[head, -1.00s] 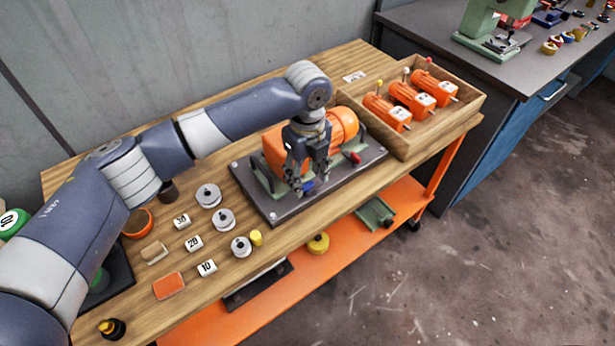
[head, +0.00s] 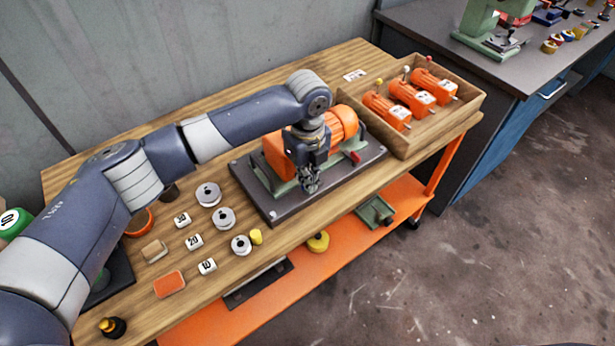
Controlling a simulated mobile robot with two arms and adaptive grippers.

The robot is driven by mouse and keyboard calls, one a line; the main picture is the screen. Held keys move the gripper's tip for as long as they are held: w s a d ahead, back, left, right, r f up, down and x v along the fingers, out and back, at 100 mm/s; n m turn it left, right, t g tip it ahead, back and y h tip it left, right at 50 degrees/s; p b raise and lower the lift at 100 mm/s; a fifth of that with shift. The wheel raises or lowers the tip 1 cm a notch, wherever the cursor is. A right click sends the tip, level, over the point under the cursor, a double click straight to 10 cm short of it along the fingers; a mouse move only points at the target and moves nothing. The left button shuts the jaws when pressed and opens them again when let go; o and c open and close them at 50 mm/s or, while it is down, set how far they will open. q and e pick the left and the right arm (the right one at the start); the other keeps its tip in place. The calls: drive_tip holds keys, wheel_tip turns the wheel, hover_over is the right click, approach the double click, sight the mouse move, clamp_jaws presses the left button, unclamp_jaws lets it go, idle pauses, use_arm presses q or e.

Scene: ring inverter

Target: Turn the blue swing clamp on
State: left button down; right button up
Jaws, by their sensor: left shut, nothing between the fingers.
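My left gripper (head: 310,188) points down over the front of the dark base plate (head: 275,212), and its fingers are together with nothing seen between them. The blue swing clamp is not clearly visible; the gripper and wrist cover the spot at the plate's front where blue showed before. I cannot tell whether the fingers touch it. An orange motor (head: 343,122) lies on the green fixture on the plate, partly behind my wrist. A red-handled clamp (head: 353,158) is at the right of the plate. My right gripper is not in view.
A wooden tray (head: 425,138) with several small orange motors stands at the right of the bench. Several silver weights (head: 208,194), numbered white blocks (head: 194,242) and a yellow cylinder (head: 256,237) lie left of the plate. The bench front is open.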

use_arm(q)
drive_tip(key=shift+r, duration=0.1)
drive_tip(key=shift+r+n+p, duration=0.15)
drive_tip(key=shift+n+p, duration=0.35)
drive_tip(key=shift+p, duration=0.3)
drive_tip(key=n+p, duration=0.7)
drive_tip(key=p, duration=0.1)
drive_tip(key=shift+r+n+p, duration=0.15)
drive_tip(key=shift+n+p, duration=0.15)
drive_tip(key=n+p, duration=0.3)
drive_tip(key=n, duration=0.1)
drive_tip(key=shift+d+n+p, duration=0.1)
drive_tip(key=shift+n+p, duration=0.2)
drive_tip(key=shift+p, duration=0.05)
drive_tip(key=n+p, duration=0.2)
drive_tip(key=n, duration=0.1)
drive_tip(key=shift+w+f+n+p, duration=0.1)
drive_tip(key=shift+f+n+p, duration=0.1)
drive_tip(key=shift+n+p, duration=0.45)
drive_tip(key=shift+n, duration=0.35)
